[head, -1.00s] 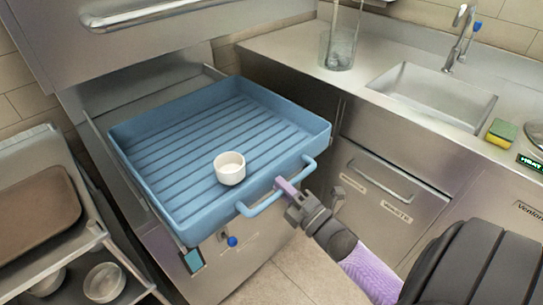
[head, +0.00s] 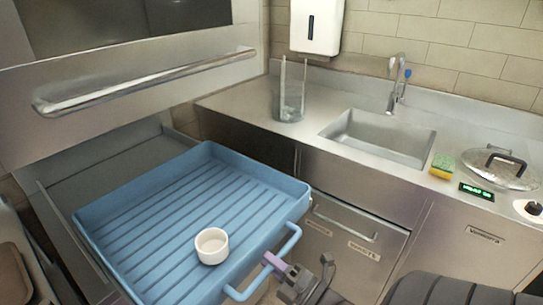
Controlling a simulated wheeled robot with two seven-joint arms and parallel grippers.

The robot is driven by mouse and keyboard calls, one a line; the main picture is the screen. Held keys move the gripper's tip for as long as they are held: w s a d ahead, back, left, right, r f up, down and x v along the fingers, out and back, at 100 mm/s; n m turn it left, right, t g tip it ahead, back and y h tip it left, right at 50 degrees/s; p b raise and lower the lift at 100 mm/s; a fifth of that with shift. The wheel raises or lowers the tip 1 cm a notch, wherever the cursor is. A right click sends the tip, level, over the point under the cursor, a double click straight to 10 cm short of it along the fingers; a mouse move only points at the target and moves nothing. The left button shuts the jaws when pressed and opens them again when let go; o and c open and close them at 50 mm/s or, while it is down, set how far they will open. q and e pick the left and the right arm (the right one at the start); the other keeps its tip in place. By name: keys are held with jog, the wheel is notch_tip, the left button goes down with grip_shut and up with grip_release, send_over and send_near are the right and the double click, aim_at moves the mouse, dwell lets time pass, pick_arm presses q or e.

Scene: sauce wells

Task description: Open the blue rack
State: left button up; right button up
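The blue rack (head: 180,210) is a ribbed tray that stands pulled out from the steel unit at the left. A small white cup (head: 211,246) sits in it near the front. The rack's blue handle (head: 291,240) is on its front side. My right gripper (head: 272,262) is at the handle, with its purple finger over or against the bar. I cannot tell whether it is shut on the bar. My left gripper is not in view.
A steel door with a long bar handle (head: 150,82) hangs above the rack. At the right, the counter holds a glass container (head: 289,102), a sink (head: 380,138), a sponge (head: 441,166) and a lidded pan (head: 494,168). A drawer (head: 345,235) is below.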

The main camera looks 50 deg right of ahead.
jog(key=o, duration=0.4)
jog(key=v, duration=1)
jog(key=shift+a, duration=0.1)
